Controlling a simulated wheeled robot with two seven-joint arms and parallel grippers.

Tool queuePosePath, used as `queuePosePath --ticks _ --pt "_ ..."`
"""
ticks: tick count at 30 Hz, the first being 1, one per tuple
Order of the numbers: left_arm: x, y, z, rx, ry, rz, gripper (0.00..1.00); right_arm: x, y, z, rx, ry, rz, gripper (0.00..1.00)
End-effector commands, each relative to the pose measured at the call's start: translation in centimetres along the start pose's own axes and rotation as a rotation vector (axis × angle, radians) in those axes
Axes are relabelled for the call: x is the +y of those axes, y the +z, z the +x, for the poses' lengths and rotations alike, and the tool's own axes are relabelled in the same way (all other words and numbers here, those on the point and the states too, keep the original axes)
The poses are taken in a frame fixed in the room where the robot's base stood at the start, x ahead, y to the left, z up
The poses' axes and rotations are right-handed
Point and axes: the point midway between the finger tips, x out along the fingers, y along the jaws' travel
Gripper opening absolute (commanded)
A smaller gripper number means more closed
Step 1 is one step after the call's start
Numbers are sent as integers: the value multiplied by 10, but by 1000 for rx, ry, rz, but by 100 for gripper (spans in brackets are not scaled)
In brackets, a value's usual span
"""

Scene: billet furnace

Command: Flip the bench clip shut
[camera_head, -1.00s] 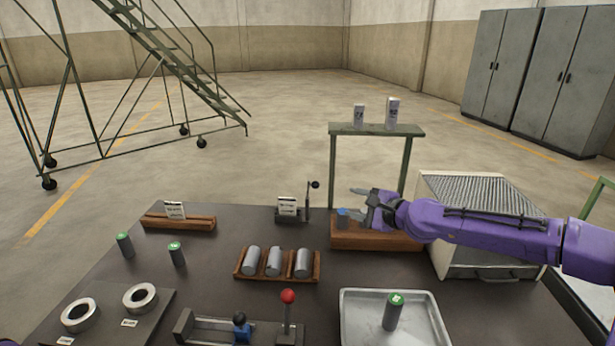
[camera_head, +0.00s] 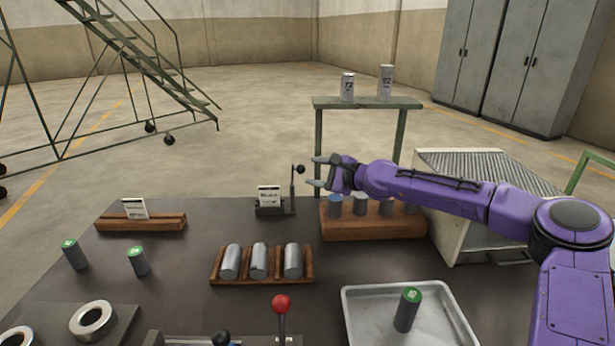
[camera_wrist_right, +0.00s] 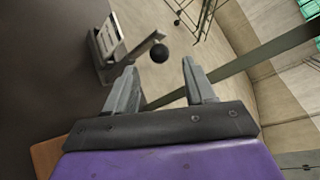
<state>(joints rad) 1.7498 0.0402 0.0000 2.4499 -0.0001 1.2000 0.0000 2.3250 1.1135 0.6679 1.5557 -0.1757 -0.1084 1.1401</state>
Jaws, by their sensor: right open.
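The bench clip (camera_head: 274,207) stands at the back edge of the bench, with a white label card on it. Its lever stands upright at its right end and is topped by a black ball knob (camera_head: 300,169). My right gripper (camera_head: 314,172) is open and empty, just right of the knob. In the right wrist view the knob (camera_wrist_right: 159,53) is ahead of the open fingers (camera_wrist_right: 160,78), roughly between their lines, and looks apart from them. The clip body (camera_wrist_right: 107,45) lies to the upper left there. My left gripper is not in view.
A wooden rack with three grey cylinders (camera_head: 262,280), a metal tray (camera_head: 355,310) and a red-knobbed lever (camera_head: 282,305) are nearer.

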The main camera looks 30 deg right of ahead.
Motion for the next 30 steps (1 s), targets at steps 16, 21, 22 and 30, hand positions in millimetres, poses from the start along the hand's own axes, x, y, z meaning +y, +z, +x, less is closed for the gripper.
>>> queuePosePath --ticks 16,21,22,30 --pt "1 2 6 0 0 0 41 0 1 38 -2 1 0 54" --pt "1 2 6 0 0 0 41 0 1 38 -2 1 0 9" --pt "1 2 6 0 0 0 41 0 1 38 -2 1 0 0" --pt "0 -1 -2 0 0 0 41 -3 4 38 7 8 -11 0"
